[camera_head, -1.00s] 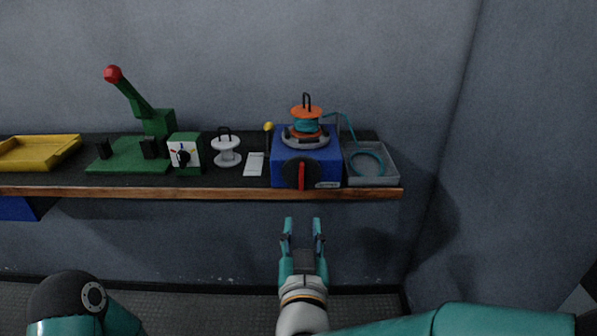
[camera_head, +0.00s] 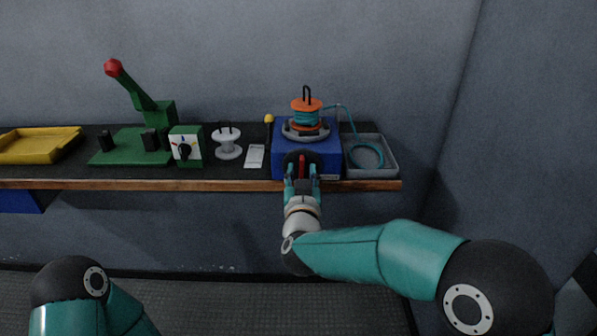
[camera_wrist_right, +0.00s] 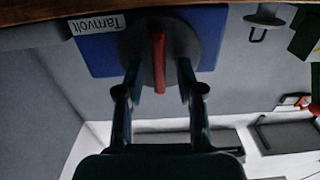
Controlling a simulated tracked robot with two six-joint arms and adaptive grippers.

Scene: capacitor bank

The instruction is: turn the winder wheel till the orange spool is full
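The orange spool (camera_head: 306,105) stands upright on top of the blue winder box (camera_head: 325,158), with teal cord wound around its core. The dark winder wheel (camera_head: 291,160) is on the box's front face and carries a red bar handle (camera_head: 302,166); the wheel also shows in the right wrist view (camera_wrist_right: 185,42). My right gripper (camera_head: 301,176) is at the wheel, its two fingers on either side of the red bar (camera_wrist_right: 158,60). In the right wrist view gaps show between the bar and the fingers, which are open. My left gripper is not in view; only my left arm shows at lower left.
A grey tray (camera_head: 391,170) with a loop of teal cord (camera_head: 367,155) is right of the winder. Left of it are a white card (camera_head: 254,157), a white spool (camera_head: 227,143), a dial box (camera_head: 187,147), a green lever press (camera_head: 130,150) and a yellow tray (camera_head: 40,146).

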